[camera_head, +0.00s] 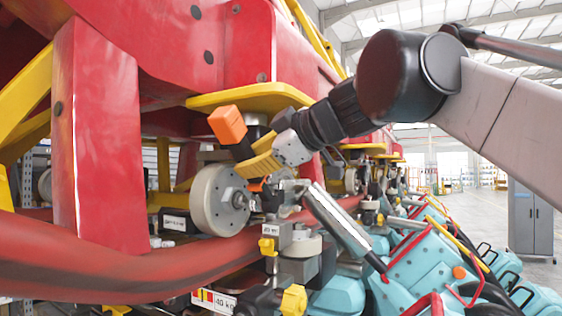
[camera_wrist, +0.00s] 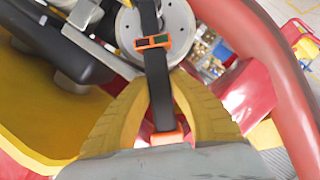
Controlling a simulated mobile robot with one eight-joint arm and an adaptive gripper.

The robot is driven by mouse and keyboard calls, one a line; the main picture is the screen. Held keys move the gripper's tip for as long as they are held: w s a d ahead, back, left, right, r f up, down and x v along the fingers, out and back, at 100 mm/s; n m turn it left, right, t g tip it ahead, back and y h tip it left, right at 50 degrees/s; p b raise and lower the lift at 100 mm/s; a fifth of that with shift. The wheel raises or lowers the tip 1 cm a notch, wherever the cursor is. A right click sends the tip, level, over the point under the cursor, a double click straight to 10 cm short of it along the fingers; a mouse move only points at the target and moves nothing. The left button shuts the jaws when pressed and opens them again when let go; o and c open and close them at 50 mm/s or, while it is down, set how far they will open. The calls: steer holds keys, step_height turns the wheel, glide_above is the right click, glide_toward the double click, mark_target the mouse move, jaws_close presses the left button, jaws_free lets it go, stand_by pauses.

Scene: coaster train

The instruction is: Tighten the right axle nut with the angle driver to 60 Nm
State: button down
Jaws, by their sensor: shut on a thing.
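My gripper (camera_head: 262,163) has yellow fingers and is shut on the angle driver. The driver has an orange block (camera_head: 228,125) at its upper end and a dark body. In the wrist view the driver (camera_wrist: 157,85) runs between the two fingers (camera_wrist: 158,88), with an orange-framed panel across it. Its far end reaches over the face of a grey wheel (camera_wrist: 181,28). In the head view the wheel (camera_head: 212,200) stands just below the gripper, with a metal hub (camera_head: 239,200) on its right face. Whether the driver's socket sits on the right axle nut cannot be told.
A red pipe (camera_head: 110,270) curves across the front, and a red post (camera_head: 95,135) stands at left. A yellow plate (camera_head: 250,97) lies above the gripper. Clamps and a silver cylinder (camera_head: 338,220) crowd the lower right. Teal cars (camera_head: 425,265) line the right side.

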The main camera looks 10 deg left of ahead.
mark_target(234, 159)
steer(key=shift+w+a+r, duration=0.1)
steer(key=shift+a, duration=0.6)
steer(key=shift+w+r+p, duration=0.2)
steer(key=shift+p, duration=0.1)
steer(key=shift+w+a+p, duration=0.2)
steer(key=shift+a+p, duration=0.25)
steer(key=shift+a, duration=0.15)
steer(key=shift+w+a+p, duration=0.15)
steer(key=shift+a+p, duration=0.3)
steer(key=shift+a, duration=0.1)
stand_by(3.7)
steer(key=shift+d, duration=0.1)
stand_by(0.3)
